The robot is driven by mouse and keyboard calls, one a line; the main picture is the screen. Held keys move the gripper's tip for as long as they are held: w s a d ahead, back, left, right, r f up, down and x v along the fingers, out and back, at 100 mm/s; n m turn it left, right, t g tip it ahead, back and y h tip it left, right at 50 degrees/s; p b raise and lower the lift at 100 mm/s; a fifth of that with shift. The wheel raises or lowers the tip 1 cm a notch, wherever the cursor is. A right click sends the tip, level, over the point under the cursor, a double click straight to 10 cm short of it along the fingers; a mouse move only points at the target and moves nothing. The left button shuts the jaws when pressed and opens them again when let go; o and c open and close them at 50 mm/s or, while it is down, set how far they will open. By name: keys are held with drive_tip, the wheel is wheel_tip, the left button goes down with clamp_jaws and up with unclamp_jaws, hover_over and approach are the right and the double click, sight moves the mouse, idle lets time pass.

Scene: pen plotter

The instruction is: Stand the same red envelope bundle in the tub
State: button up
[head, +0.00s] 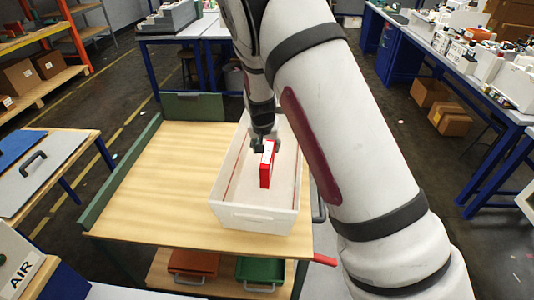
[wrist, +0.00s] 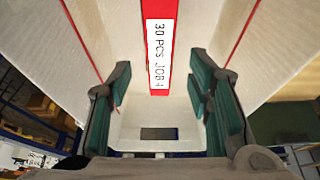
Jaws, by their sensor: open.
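In the wrist view the bundle (wrist: 174,77) shows a white label reading "30 PCS JOB" and a partly cut-off mark. My gripper (head: 264,140) is at the bundle's upper end, inside the tub's outline. In the wrist view the green-padded fingers of my gripper (wrist: 167,95) are spread, one on each side of the bundle, with gaps between. The tub (wrist: 140,125) surrounds both. Whether the bundle's lower edge rests on the tub floor is hard to tell.
The tub sits at the right side of a wooden-topped cart (head: 160,180) with green side boards. Its left part is bare. A red bin (head: 193,264) and a green bin (head: 262,271) are on the shelf below. My arm hides the area to the right.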

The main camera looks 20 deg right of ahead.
drive_tip(key=shift+v, duration=1.75)
drive_tip(key=s+r+n+y, duration=0.2)
drive_tip(key=s+r, duration=1.4)
drive_tip(key=r, duration=0.3)
drive_tip(key=s+r+n, duration=0.1)
drive_tip(key=s+r, duration=0.1)
drive_tip(key=s, duration=0.8)
drive_tip(key=s+d+r+n+t, duration=0.1)
drive_tip(key=s+r, duration=0.2)
drive_tip(key=s, duration=0.8)
drive_tip(key=shift+s+d+n, duration=0.15)
drive_tip(key=shift+s+n, duration=0.15)
drive_tip(key=shift+n, duration=0.1)
drive_tip(key=shift+r, duration=0.15)
